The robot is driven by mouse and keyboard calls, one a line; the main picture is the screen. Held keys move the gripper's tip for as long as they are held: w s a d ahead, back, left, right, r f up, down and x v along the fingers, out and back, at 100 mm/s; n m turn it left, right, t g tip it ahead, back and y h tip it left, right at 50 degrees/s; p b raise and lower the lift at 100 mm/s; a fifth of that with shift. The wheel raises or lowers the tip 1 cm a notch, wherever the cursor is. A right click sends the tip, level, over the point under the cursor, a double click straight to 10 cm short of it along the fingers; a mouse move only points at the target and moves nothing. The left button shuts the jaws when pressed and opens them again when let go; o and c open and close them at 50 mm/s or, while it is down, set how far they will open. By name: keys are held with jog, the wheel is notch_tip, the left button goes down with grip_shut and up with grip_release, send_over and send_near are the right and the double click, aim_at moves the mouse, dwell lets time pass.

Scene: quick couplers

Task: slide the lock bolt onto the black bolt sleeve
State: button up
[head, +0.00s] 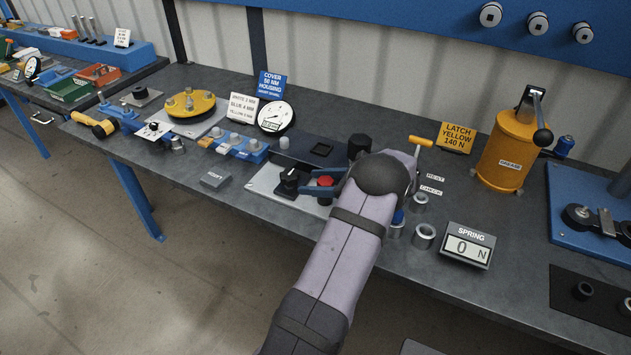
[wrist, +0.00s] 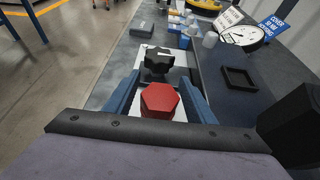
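My gripper (wrist: 160,92) has its two blue fingers spread apart, pointing over a pale plate (wrist: 124,77). A red hexagonal head (wrist: 160,101), which looks like the lock bolt's, shows between the fingers in the wrist view. Narrow light gaps show beside it, and I see no clear grip on it. In the head view the red head (head: 325,181) also lies between the fingers, and its shank is hidden. A black lobed knob on a block (head: 289,181) stands just beyond the fingertips. I cannot tell for sure which black part is the bolt sleeve.
A black cylinder (head: 359,146) stands close behind my gripper, and a dark square tray (head: 321,149) lies beyond the plate. A yellow-handled latch (head: 420,142), metal rings (head: 424,237) and a spring readout (head: 467,245) are at right. Bare bench (head: 240,190) shows left of the plate.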

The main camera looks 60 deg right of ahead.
aim_at(332, 182)
dwell(0.3)
jog(key=b+v, duration=0.2)
jog(key=v, duration=0.3)
jog(key=shift+s, duration=0.4)
jog(key=shift+b+v, duration=0.4)
jog(key=shift+v, duration=0.4)
jog(key=shift+w+r, duration=0.1)
jog(key=shift+r, duration=0.05)
